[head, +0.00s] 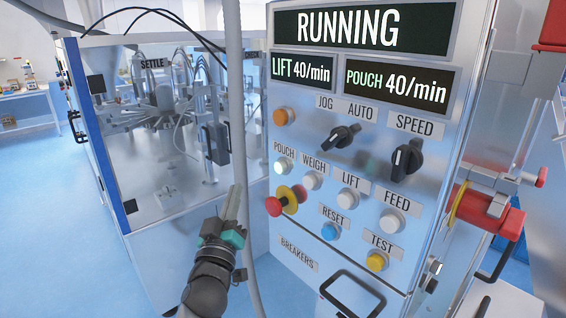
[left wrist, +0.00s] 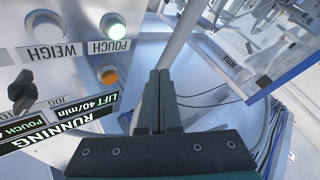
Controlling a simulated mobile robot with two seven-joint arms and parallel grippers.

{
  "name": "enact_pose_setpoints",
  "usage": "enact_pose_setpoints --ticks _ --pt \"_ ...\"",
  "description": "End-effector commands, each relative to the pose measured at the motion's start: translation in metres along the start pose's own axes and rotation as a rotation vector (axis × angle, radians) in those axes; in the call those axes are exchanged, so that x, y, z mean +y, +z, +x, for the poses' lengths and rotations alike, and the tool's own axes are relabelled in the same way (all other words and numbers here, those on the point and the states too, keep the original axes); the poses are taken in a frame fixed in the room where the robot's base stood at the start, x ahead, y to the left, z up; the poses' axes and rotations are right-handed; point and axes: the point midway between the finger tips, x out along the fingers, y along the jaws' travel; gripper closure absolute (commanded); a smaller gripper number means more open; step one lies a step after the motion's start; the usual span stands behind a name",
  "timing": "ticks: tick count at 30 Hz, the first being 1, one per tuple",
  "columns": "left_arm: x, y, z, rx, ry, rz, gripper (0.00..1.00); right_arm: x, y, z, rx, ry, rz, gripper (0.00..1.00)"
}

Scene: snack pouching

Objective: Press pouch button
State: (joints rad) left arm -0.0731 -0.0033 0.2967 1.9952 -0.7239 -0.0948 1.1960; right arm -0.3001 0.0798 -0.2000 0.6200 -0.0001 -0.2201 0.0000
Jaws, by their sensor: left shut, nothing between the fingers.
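The control panel (head: 340,240) faces me in the head view. Its pouch button (head: 281,166) glows greenish white at the left of the button row, under the POUCH label. It also shows lit at the top of the left wrist view (left wrist: 112,25). My left gripper (head: 238,190) is shut and empty. It points upward to the left of the panel's left edge, lower than the pouch button and apart from it. Its closed fingers stand upright in the left wrist view (left wrist: 159,75). The display (head: 360,27) reads RUNNING. My right gripper is out of view.
A red and yellow emergency stop (head: 276,205) sticks out just below the pouch button. The weigh button (head: 312,180) is to its right. A grey vertical pole (head: 236,100) stands beside the panel's left edge. A glass-walled machine (head: 160,190) stands behind on the left.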

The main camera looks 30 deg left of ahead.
Motion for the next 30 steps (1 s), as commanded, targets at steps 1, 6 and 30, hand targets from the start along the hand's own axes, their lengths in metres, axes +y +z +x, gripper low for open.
enact_pose_setpoints --ticks 1,6,30 --pt "0.002 -0.006 0.001 0.011 0.002 -0.004 1.0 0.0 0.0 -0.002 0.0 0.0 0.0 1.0" --pt "0.003 -0.01 0.001 0.02 0.004 -0.007 1.0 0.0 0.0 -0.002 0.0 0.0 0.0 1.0" --pt "0.034 0.022 0.045 0.019 0.006 -0.006 1.0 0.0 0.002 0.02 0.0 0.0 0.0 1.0"
